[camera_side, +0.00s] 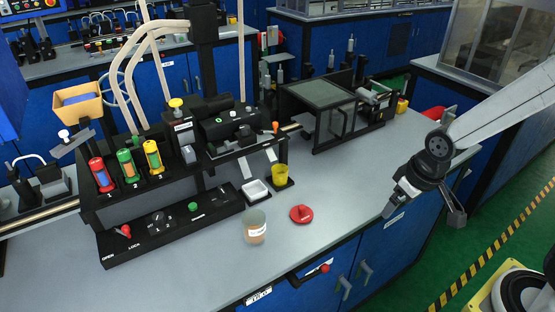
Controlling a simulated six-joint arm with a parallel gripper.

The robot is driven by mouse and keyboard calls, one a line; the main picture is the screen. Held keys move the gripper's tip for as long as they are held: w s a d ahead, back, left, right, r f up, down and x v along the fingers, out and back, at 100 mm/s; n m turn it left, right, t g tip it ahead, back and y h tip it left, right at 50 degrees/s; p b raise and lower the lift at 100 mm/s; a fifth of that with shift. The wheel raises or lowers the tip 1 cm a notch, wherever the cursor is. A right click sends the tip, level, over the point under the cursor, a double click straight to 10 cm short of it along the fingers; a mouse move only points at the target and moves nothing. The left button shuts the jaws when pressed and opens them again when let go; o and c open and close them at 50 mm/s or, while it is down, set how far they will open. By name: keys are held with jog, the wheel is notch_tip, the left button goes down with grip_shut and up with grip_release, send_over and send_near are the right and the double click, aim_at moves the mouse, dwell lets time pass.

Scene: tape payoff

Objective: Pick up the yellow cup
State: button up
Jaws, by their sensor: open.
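The yellow cup (280,175) stands upright on the bench, on a small dark base, at the middle of the view. A white square dish (256,190) is just left of it. My gripper (421,215) is at the right, over the front edge of the bench, well apart from the cup. Its fingers are spread and nothing shows between them.
A clear jar with a tan bottom (255,228) and a red lid (301,213) are on the bench nearer the front. The black machine (215,140) rises behind and left of the cup. Bare bench (345,185) lies between cup and gripper.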

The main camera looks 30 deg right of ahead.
jog(key=m+t+y, duration=0.8)
jog(key=m+t, duration=0.1)
jog(key=m, duration=2)
send_near(280, 175)
jog(key=w, duration=0.4)
jog(key=shift+d+f, duration=0.15)
jog(key=shift+f, duration=0.1)
jog(key=shift+w, duration=0.1)
jog(key=shift+w+a+f+g, duration=0.3)
jog(key=shift+w+a+f, duration=0.2)
jog(key=shift+w+a, duration=0.3)
